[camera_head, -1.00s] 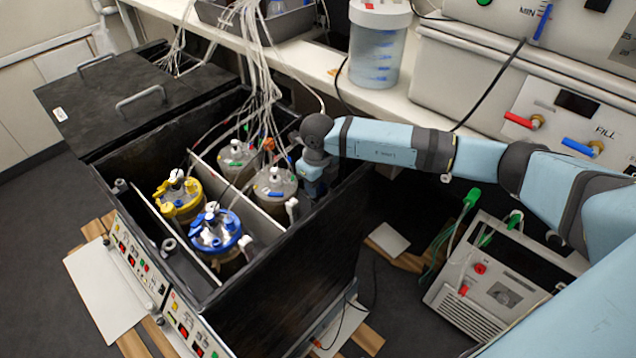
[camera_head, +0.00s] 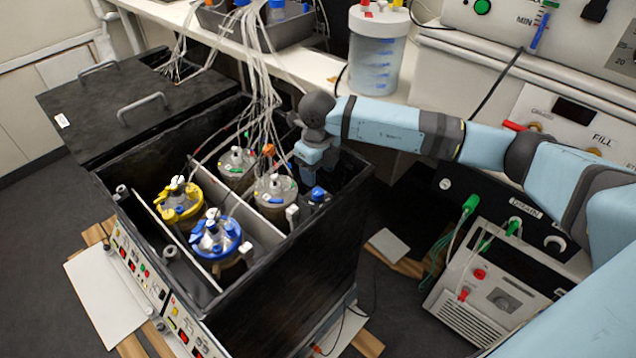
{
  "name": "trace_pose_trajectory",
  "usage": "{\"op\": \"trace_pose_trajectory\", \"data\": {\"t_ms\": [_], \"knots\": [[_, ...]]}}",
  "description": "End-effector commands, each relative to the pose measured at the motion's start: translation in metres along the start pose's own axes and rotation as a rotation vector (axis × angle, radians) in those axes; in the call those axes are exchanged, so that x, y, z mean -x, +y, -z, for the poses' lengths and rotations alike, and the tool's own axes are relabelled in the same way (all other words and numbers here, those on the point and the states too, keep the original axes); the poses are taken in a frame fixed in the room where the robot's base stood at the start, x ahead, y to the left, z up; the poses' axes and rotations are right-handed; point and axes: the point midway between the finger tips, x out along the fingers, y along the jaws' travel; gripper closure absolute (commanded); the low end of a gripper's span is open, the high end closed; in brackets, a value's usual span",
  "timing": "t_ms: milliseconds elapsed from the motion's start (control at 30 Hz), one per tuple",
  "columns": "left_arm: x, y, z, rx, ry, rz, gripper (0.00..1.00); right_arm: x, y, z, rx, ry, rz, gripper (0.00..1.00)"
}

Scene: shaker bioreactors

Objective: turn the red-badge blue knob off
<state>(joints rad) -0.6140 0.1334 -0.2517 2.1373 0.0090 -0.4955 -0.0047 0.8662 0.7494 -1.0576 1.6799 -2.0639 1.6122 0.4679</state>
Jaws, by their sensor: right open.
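A small blue knob-like cap (camera_head: 318,193) sits on a dark fitting inside the right corner of the open black box (camera_head: 330,262). I cannot make out a red badge on it. My right gripper (camera_head: 312,166) points down just above and beside this cap, apart from it. Its fingers are small and partly hidden here, and nothing shows held in it; it is open. My left gripper is not in view.
The box holds a yellow-topped vessel (camera_head: 178,203), a blue-topped vessel (camera_head: 216,237) and two grey-topped vessels (camera_head: 275,190). White tubes (camera_head: 262,85) hang into it from the shelf. A white-lidded container (camera_head: 377,55) stands behind my right arm.

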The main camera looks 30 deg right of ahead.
Motion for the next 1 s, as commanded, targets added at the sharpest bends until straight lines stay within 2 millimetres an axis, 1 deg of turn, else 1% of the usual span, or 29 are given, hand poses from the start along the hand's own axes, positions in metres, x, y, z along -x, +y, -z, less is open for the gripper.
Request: {"op": "trace_pose_trajectory", "data": {"t_ms": [33, 100, 200, 333, 500, 1000], "knots": [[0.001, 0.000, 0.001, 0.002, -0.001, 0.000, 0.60, 0.014, 0.000, 0.000, 0.001, -0.003, 0.000, 0.43], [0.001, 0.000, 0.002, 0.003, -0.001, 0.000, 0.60, 0.028, -0.001, -0.001, -0.001, -0.003, 0.001, 0.43], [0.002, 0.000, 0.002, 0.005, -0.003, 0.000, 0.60, 0.045, 0.000, 0.000, 0.001, -0.002, 0.000, 0.43], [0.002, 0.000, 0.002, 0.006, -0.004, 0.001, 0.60, 0.059, 0.000, 0.000, 0.000, -0.001, 0.000, 0.43], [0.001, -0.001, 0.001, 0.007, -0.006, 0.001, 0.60, 0.066, 0.000, 0.001, 0.000, 0.002, 0.000, 0.43], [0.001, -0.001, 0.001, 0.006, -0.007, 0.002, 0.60, 0.065, 0.000, 0.000, 0.000, 0.001, 0.000, 0.43]]}}
